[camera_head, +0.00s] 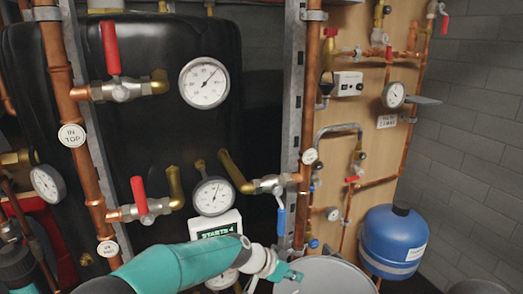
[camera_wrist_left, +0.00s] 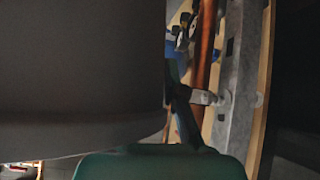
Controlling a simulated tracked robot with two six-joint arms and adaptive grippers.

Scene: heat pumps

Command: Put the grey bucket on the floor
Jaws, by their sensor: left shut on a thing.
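The grey bucket (camera_head: 325,276) shows at the bottom of the head view, right of centre, cut off by the lower edge. My left gripper (camera_head: 290,274) is at the end of the teal arm and is shut on the bucket at its left rim. In the left wrist view a big dark grey surface, which looks like the bucket (camera_wrist_left: 80,70), fills the left half and hides much behind it. The floor under the bucket is not visible. My right gripper is not in view.
A black tank (camera_head: 150,130) with copper pipes, red-handled valves and gauges (camera_head: 204,83) stands close behind my left arm. A wooden pipe board (camera_head: 380,90) is behind the bucket. A blue vessel (camera_head: 392,240) stands just right of the bucket. A grey block wall (camera_head: 475,140) is at right.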

